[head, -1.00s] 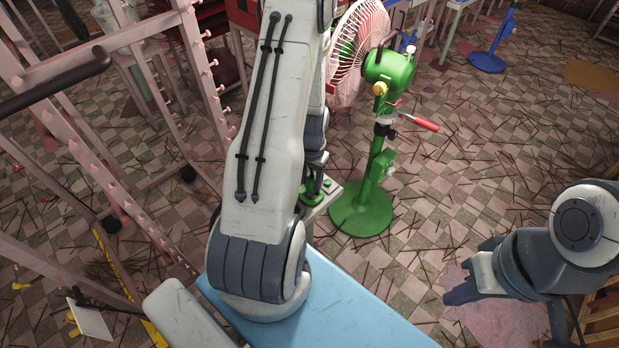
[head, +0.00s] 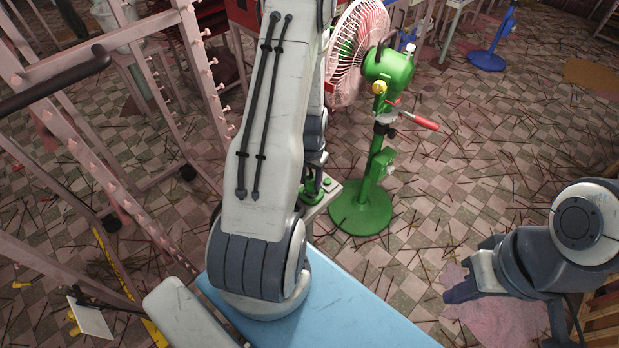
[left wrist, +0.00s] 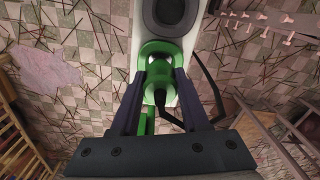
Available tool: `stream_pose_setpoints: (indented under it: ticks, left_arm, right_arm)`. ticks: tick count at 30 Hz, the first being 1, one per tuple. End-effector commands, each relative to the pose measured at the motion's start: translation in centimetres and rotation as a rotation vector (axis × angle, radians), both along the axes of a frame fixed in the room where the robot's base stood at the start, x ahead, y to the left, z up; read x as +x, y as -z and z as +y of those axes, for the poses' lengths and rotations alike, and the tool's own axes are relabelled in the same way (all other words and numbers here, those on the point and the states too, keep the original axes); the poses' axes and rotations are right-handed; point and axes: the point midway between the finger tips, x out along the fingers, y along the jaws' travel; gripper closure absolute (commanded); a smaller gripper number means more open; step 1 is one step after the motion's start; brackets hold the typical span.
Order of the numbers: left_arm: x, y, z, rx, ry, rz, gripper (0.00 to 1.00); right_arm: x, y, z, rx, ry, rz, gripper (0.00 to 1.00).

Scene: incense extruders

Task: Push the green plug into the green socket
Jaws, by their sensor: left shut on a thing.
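The green plug (left wrist: 158,88) is between the two dark fingers of my left gripper (left wrist: 158,78) in the left wrist view, which is shut on it. A black cable runs from the plug. The green socket (left wrist: 160,48) is on a pale panel just ahead of the plug. The plug is lined up with the socket and looks very close to it or touching; I cannot tell how far in it sits. My right gripper (head: 470,268) is empty and open at the right.
A green pedestal fan (head: 388,70) stands just right of my left arm. Pinkish racks (head: 95,165) with pegs stand at the left. A blue surface (head: 350,310) lies below my left arm.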

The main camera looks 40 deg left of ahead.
Motion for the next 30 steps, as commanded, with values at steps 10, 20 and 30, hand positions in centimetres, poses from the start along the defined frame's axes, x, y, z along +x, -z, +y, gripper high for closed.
stream_pose_setpoints:
  ticks: [10, 20, 30]
  left_arm:
    - [0.1, 0.0, 0.0, 0.0, 0.0, -0.001, 1.0]
    - [0.1, 0.6, 0.0, 0.0, 0.0, -0.001, 1.0]
    - [0.1, 1.3, 0.0, 0.0, 0.0, -0.001, 1.0]
  right_arm:
    - [0.0, -0.1, 0.0, 0.0, 0.0, 0.0, 1.0]
    - [0.0, 0.3, 0.0, 0.0, 0.0, 0.0, 1.0]
    - [0.0, 0.7, 0.0, 0.0, 0.0, 0.0, 1.0]
